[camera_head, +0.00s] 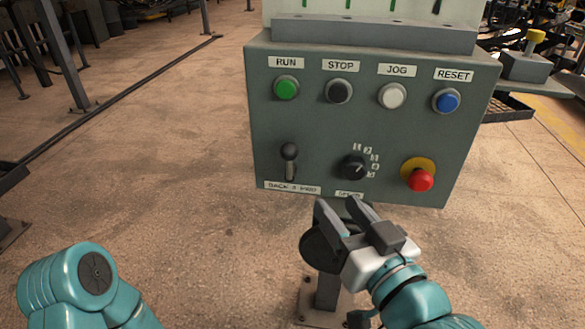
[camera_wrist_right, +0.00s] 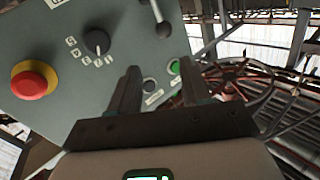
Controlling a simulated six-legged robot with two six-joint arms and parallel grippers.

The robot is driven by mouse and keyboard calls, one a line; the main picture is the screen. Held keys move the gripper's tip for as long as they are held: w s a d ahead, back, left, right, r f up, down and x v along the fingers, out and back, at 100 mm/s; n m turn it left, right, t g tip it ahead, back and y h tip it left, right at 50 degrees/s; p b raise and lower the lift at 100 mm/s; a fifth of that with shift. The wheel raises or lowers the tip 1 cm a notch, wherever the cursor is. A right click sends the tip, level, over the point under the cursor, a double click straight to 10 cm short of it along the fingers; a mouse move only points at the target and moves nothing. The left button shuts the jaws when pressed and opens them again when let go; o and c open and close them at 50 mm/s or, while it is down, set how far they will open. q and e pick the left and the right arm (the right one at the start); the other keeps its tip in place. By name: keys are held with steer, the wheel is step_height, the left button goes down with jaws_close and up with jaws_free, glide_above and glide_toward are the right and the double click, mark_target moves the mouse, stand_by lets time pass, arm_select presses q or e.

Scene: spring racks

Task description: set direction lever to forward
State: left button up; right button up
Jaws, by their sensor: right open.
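The direction lever (camera_head: 289,158) is a dark stick with a round knob on the lower left of the grey-green control panel (camera_head: 330,125). A label reading roughly "BACK 0 FWD" (camera_head: 292,188) sits under it. The knob points up in the head view. In the right wrist view the lever (camera_wrist_right: 161,22) shows at the top edge. My right gripper (camera_head: 335,205) is open and empty, below and to the right of the lever, apart from it. Its two fingers (camera_wrist_right: 157,90) show in the wrist view with nothing between them. My left arm shows at the lower left, but its gripper is out of view.
A black speed dial (camera_head: 352,167) and a red emergency button (camera_head: 420,180) on a yellow ring sit right of the lever. Green, black, white and blue buttons line the panel's upper row. A dark post (camera_head: 326,290) stands below the panel. Floor left of it is clear.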

mark_target(293, 156)
steer(key=x, duration=0.5)
steer(key=p+x, duration=0.1)
steer(key=x, duration=1)
steer(key=shift+a, duration=0.45)
